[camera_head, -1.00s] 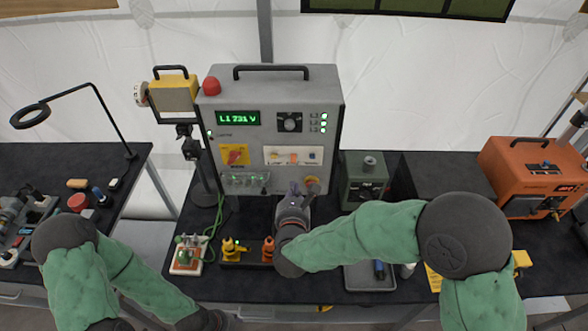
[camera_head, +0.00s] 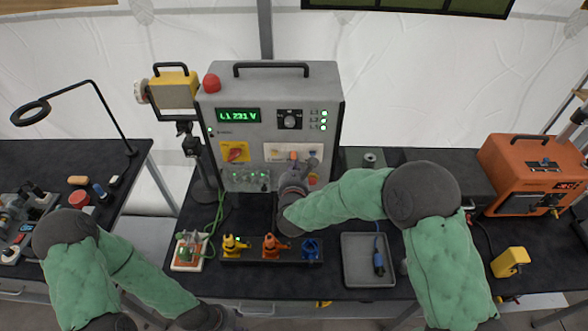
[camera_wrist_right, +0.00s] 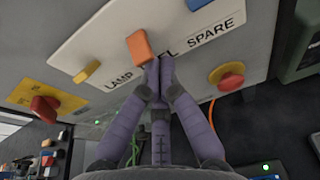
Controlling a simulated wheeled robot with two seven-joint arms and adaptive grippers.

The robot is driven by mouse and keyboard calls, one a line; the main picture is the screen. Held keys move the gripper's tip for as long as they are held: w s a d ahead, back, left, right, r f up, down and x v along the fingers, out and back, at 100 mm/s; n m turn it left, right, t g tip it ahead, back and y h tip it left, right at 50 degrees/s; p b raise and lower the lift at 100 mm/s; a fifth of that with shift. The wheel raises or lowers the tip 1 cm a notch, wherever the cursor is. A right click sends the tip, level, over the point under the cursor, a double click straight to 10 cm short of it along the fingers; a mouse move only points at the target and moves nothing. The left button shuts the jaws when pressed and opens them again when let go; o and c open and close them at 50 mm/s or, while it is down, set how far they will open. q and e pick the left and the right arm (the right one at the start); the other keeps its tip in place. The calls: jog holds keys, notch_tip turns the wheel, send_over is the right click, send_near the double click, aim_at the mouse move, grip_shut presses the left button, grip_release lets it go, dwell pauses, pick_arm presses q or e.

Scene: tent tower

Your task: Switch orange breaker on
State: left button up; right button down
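The orange breaker (camera_wrist_right: 143,47) is a small orange toggle on the white switch plate (camera_wrist_right: 75,40), between a yellow toggle (camera_wrist_right: 87,72) over the LAMP label and a blue one (camera_wrist_right: 197,4) over SPARE. My right gripper (camera_wrist_right: 158,68) has its purple fingertips together, just below the orange toggle; I cannot tell whether they touch it. It holds nothing visible. In the head view, this gripper (camera_head: 294,168) is raised against the lower edge of the grey cabinet's (camera_head: 265,90) switch plate, partly covering it.
A red knob on yellow (camera_wrist_right: 45,108) and a red button on yellow (camera_wrist_right: 226,77) flank the switch plate. Below the cabinet are a rack with yellow, orange and blue plugs (camera_head: 270,247) and a grey tray (camera_head: 368,245). The display (camera_head: 238,115) is lit green.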

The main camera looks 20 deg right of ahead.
aim_at(294, 159)
jog(key=shift+r, duration=0.1)
dwell(0.3)
jog(key=shift+s+r+g+p, duration=0.1)
jog(key=shift+g+p, duration=0.2)
jog(key=shift+p, duration=0.15)
jog(key=shift+s+r+g+y+p, duration=0.1)
jog(key=shift+r+g+y+p, duration=0.2)
jog(key=shift+g+p, duration=0.4)
jog(key=g+p, duration=0.1)
jog(key=p, duration=0.2)
jog(key=r+g+p, duration=0.1)
jog(key=p, duration=0.2)
jog(key=g+y+p, duration=0.1)
jog(key=g+p, duration=0.1)
jog(key=p, duration=0.1)
jog(key=shift+s+a+r, duration=0.1)
jog(key=shift+s+r, duration=0.1)
jog(key=shift+s, duration=0.05)
jog(key=shift+r, duration=0.1)
jog(key=shift+r+p, duration=0.65)
jog(key=shift+r, duration=0.1)
